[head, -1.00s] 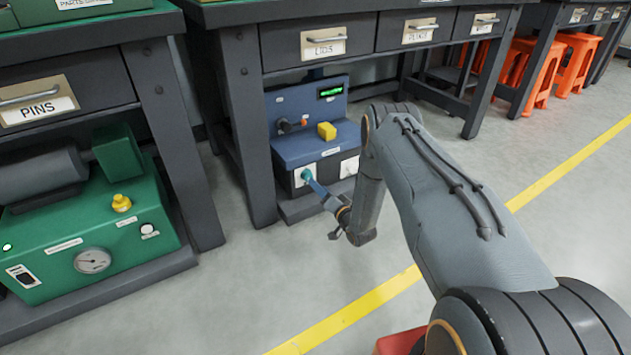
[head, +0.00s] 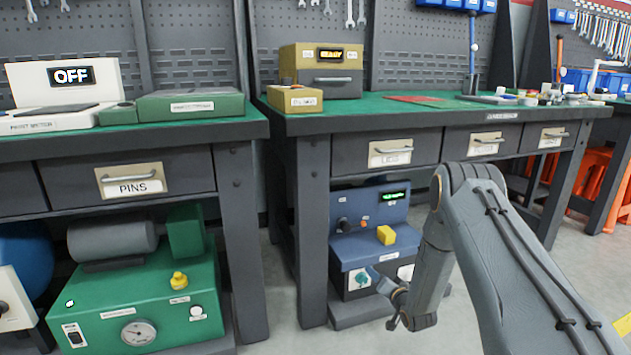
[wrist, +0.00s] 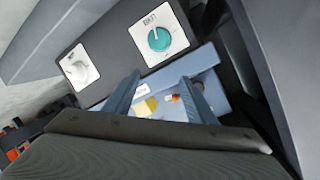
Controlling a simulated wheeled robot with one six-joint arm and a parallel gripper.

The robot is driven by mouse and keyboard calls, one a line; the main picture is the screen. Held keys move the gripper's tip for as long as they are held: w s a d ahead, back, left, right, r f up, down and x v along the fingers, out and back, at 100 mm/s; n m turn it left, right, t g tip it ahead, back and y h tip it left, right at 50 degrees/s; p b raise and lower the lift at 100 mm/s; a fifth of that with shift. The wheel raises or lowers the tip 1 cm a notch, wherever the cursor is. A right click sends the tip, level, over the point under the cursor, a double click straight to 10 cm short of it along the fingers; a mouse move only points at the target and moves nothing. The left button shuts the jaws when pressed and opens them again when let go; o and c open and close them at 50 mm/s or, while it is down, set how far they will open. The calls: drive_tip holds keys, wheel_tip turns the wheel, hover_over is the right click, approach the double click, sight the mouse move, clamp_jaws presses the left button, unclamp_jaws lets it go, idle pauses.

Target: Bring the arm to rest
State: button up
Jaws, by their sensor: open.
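My arm reaches forward and down from the right in the head view. My gripper (head: 382,287) is in front of the lower front of a blue machine (head: 370,255) under the workbench. In the wrist view my gripper (wrist: 158,82) has its two blue fingers apart with nothing held between them. A teal round knob (wrist: 158,39) on a white plate lies beyond the fingertips, apart from them. A white knob (wrist: 82,72) is to its left. The yellow block on the machine (head: 386,235) is above my gripper in the head view.
The green workbench (head: 360,122) with drawers stands over the blue machine, and its dark legs (head: 312,235) flank the space. A green machine with a gauge (head: 140,300) is at left, under another bench. Open floor (head: 290,340) shows in front.

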drive_tip(key=s+r+n+g+h, duration=0.3)
drive_tip(key=s+r+g, duration=0.3)
drive_tip(key=s+r, duration=0.85)
drive_tip(key=s+a+r+n+g, duration=0.1)
drive_tip(key=s+a+r+g, duration=0.3)
drive_tip(key=s, duration=0.9)
drive_tip(key=s+d+r+n+g, duration=0.15)
drive_tip(key=s+r, duration=0.45)
drive_tip(key=s, duration=0.8)
drive_tip(key=s+a+r+n+g+y+p, duration=0.1)
drive_tip(key=s+a+r+n+g, duration=0.15)
drive_tip(key=s+a+r, duration=0.5)
drive_tip(key=s+a+r+n+g+y+p, duration=0.1)
drive_tip(key=s+a+r+n, duration=0.25)
drive_tip(key=s+a, duration=0.75)
drive_tip(key=w+d+r+m+p, duration=0.1)
drive_tip(key=d+r+m+p, duration=0.1)
drive_tip(key=d+r+p, duration=0.3)
drive_tip(key=d+r+m+h+p, duration=0.1)
drive_tip(key=d+r+p, duration=0.5)
drive_tip(key=r+p, duration=0.7)
drive_tip(key=w+d+r+m+h+p, duration=0.1)
drive_tip(key=d+r+m+p, duration=0.2)
drive_tip(key=p, duration=1.6)
drive_tip(key=d+r, duration=0.3)
drive_tip(key=r, duration=0.4)
drive_tip(key=shift+w+d+p, duration=0.25)
drive_tip(key=shift+w+p, duration=0.05)
drive_tip(key=shift+w, duration=0.05)
drive_tip(key=shift+f, duration=0.1)
